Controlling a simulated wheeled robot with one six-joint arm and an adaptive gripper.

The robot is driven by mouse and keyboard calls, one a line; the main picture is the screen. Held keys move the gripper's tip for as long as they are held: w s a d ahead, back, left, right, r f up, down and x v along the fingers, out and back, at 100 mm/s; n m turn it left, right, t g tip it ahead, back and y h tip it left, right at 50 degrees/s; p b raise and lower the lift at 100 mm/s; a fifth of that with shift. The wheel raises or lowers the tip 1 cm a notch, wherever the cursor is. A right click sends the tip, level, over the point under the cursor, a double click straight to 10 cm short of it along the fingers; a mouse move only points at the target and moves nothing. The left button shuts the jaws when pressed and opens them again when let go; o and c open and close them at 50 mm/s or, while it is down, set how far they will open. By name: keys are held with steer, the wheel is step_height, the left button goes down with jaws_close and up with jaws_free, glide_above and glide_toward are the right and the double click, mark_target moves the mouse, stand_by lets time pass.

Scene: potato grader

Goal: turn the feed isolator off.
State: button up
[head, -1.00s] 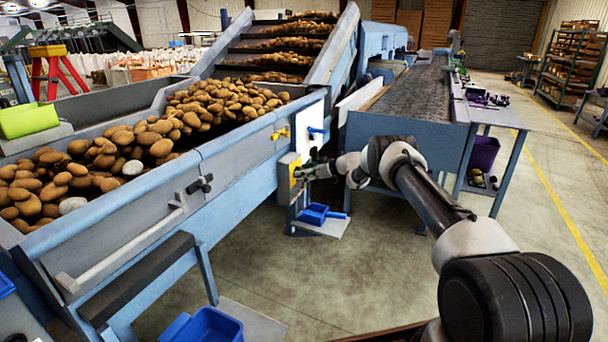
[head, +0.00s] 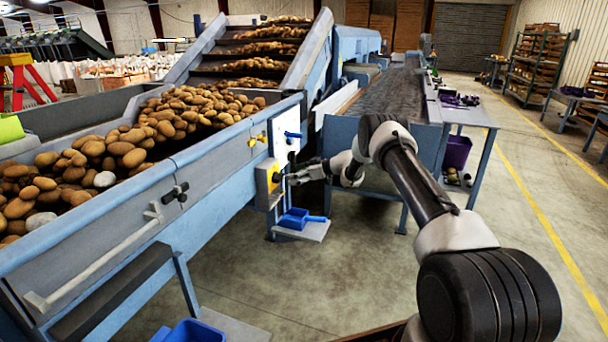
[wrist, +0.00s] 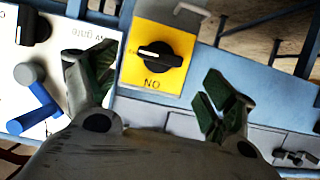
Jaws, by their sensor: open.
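The feed isolator is a black rotary knob with a white pointer line on a yellow plate. In the wrist view the knob (wrist: 160,55) is at the upper middle, with its line pointing left and an upside-down "ON" below it. In the head view the yellow plate (head: 264,175) is on the side of the blue machine. My gripper (wrist: 152,90) is open and empty, its two fingers apart on either side of the knob in the picture. I see no contact with the knob. In the head view my gripper (head: 288,179) is close to the plate, its fingertips hard to make out.
A white panel (wrist: 30,58) with a blue lever (wrist: 36,97) is close to my left finger in the wrist view. The potato hopper (head: 222,160) stands left in the head view. A blue scoop (head: 297,218) lies on a low shelf below the isolator. Open floor is in front.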

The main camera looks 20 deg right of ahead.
steer(key=v, duration=0.5)
